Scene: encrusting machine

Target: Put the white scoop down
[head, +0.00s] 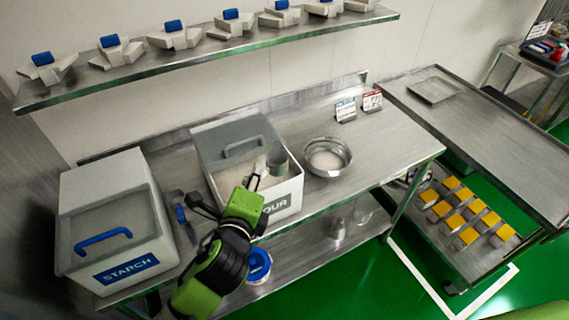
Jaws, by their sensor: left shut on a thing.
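The fingers and my arm hide most of the handle. I cannot tell whether the cup touches the flour. My right gripper is not in view.
A steel bowl (327,170) with white powder stands right of the bin. A closed starch bin (110,210) with a blue handle stands at the left. Two small signs (346,109) stand behind the bowl. The steel table (400,145) is clear at right.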

